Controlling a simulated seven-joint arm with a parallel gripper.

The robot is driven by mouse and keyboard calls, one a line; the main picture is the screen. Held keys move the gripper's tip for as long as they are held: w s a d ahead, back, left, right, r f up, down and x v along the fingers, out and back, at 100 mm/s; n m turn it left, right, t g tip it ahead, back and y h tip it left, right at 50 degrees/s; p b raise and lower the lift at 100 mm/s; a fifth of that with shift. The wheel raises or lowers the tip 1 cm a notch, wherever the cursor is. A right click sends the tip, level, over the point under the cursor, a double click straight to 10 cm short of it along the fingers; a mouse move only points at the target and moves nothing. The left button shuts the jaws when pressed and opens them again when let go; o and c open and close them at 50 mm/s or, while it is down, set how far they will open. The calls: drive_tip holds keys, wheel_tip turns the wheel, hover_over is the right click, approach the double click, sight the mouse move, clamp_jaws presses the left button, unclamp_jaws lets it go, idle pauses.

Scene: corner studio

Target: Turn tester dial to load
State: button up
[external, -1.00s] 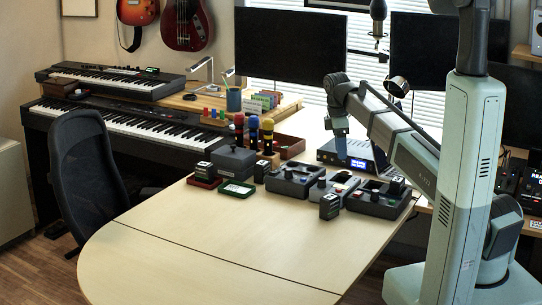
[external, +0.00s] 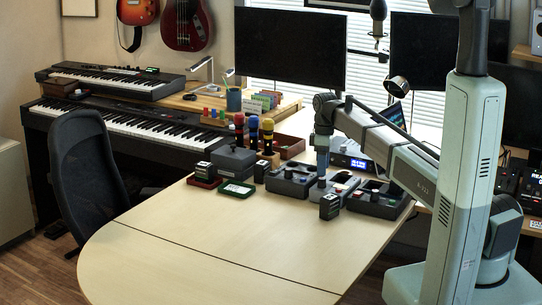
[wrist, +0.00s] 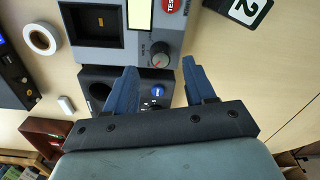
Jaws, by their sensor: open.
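The tester (wrist: 90,55) is a grey box in the wrist view, with a dark square bay, a pale screen and a red TEST button (wrist: 173,5). Its round grey dial (wrist: 160,54) has a red mark and sits near the edge closest to me. In the external view the tester (external: 345,181) stands between two dark boxes. My gripper (wrist: 160,66) is open and empty; its blue fingers point toward the dial, which appears between and just past the tips. No contact with the dial shows. In the external view my gripper (external: 322,172) points down at the tester's left side.
A dark box with a blue button (wrist: 158,90) shows between my fingers. Microphones (external: 253,130) and the lit blue-display unit (external: 352,160) stand behind. The front of the table (external: 210,245) is clear.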

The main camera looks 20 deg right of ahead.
sight(323, 178)
drive_tip(key=shift+f, duration=2.35)
drive_tip(key=shift+c, duration=0.5)
clamp_jaws()
